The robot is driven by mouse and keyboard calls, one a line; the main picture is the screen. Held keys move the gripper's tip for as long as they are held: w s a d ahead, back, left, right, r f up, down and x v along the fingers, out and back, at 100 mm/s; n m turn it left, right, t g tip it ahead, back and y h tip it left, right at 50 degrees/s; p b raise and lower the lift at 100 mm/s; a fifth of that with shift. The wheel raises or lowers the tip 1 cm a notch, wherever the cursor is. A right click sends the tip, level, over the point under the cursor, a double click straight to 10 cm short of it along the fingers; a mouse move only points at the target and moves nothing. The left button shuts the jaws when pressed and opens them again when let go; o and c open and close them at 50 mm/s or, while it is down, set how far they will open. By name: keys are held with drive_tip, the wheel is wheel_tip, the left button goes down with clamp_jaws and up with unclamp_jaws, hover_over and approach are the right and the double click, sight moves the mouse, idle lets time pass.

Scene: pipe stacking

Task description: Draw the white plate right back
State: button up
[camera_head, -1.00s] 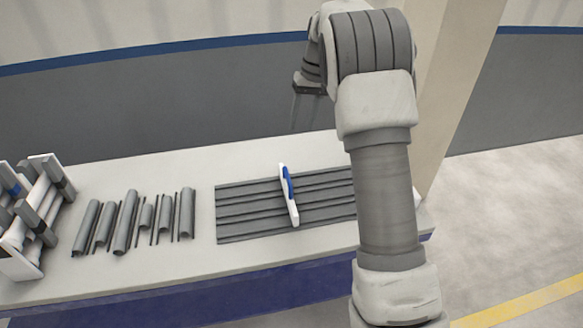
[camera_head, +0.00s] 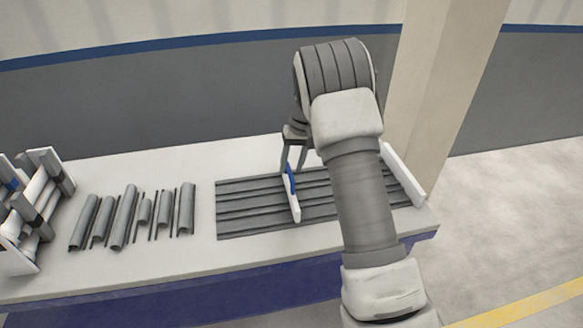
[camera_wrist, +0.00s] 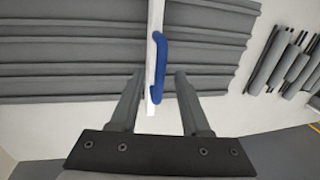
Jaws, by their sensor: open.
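The white plate (camera_head: 294,204) stands on edge across the grey grooved tray (camera_head: 250,210), with a blue handle (camera_head: 290,180) on its side. In the wrist view the white plate (camera_wrist: 155,50) runs up the middle, and its blue handle (camera_wrist: 160,68) faces right. My gripper (camera_wrist: 152,75) is open, one finger on each side of the plate's near end and the handle, with gaps showing. In the head view my gripper (camera_head: 293,168) is lowered at the plate's far end, partly hidden by my arm.
Several grey pipe pieces (camera_head: 123,218) lie on the table (camera_head: 150,265) left of the tray. A rack of white and grey parts (camera_head: 30,205) stands at the far left. A white end board (camera_head: 402,175) stands at the tray's right end, near a beige pillar (camera_head: 440,90).

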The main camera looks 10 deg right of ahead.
drive_tip(key=shift+f, duration=0.2)
clamp_jaws()
idle(1.4)
